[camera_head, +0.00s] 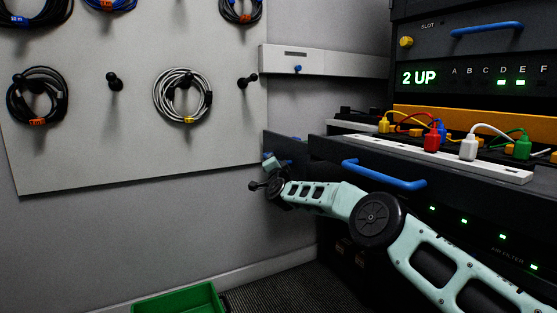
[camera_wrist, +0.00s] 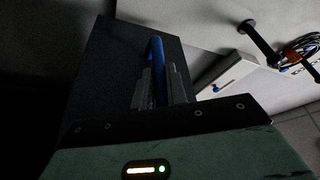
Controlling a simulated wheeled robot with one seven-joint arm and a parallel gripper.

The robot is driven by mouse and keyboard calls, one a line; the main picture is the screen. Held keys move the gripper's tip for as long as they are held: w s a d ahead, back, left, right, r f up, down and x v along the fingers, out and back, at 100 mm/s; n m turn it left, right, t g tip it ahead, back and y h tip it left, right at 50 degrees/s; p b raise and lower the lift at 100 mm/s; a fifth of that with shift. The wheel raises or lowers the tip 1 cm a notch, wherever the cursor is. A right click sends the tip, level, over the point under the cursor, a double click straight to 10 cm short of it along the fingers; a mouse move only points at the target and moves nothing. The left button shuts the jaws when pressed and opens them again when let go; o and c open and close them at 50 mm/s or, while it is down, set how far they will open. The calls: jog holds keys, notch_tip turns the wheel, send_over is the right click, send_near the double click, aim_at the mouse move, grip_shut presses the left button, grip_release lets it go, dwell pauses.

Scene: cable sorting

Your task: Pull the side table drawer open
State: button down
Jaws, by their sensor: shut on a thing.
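The side table drawer shows as a dark front (camera_head: 285,143) behind my arm in the head view, left of the rack. In the wrist view its dark face (camera_wrist: 110,75) fills the upper left, with a blue bar handle (camera_wrist: 156,50) on it. My gripper (camera_wrist: 160,82) has its two grey fingers closed on either side of this handle. In the head view my gripper (camera_head: 271,162) is small and at the drawer front, and the handle is mostly hidden there. I cannot tell how far the drawer stands out.
A rack drawer with a blue handle (camera_head: 385,175) stands close above my arm. A white power strip (camera_head: 430,152) with coloured plugs lies over it. A pegboard (camera_head: 130,130) with coiled cables is at left. A green bin (camera_head: 180,301) is on the floor.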

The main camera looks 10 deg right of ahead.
jog(key=shift+s+a+f, duration=0.1)
jog(key=shift+a+f, duration=0.05)
jog(key=shift+a, duration=0.1)
jog(key=c, duration=1.4)
grip_release()
